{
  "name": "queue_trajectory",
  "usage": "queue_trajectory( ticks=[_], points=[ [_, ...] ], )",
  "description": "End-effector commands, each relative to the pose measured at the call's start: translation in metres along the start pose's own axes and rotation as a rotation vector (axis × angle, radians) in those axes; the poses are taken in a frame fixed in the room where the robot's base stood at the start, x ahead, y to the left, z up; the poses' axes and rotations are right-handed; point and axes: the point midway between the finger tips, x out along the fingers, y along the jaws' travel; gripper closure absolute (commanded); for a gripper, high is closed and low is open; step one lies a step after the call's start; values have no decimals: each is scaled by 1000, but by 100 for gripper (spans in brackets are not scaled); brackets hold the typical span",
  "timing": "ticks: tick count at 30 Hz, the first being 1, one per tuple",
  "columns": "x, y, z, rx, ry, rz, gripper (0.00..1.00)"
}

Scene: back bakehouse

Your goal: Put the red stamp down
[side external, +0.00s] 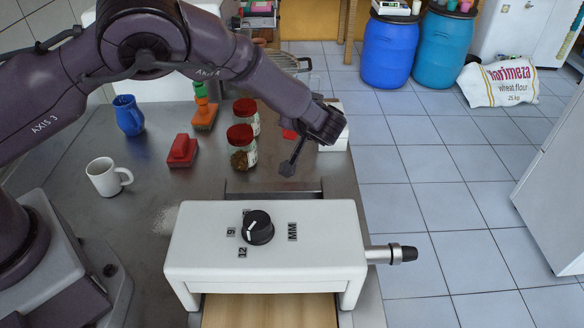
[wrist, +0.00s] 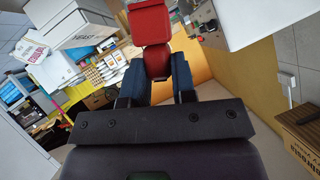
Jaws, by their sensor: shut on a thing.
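In the wrist view a red stamp (wrist: 151,24) sits between the two blue-dark fingers of my gripper (wrist: 157,72), which is shut on it. In the side view my gripper (side external: 296,152) is above the right part of the steel bench, beyond the white machine. A small red patch (side external: 289,134) shows beside it, mostly hidden by my wrist. Another red block with a raised top (side external: 182,150) stands on the bench to the left, apart from my gripper.
Two spice jars with red lids (side external: 242,148) stand left of my gripper. A white machine with a black knob (side external: 200,255) fills the front. Bare steel bench (side external: 150,190) lies between the mug and jars.

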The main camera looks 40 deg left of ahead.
Motion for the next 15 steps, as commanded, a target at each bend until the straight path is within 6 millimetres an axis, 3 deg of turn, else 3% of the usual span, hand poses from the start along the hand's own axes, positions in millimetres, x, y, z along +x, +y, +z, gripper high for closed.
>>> queue_trajectory(
  ticks=[7, 15],
  points=[
    [-8, -1, -1, -87, -58, -146, 99],
    [-9, -6, 0, -98, -65, -165, 99]
  ],
)
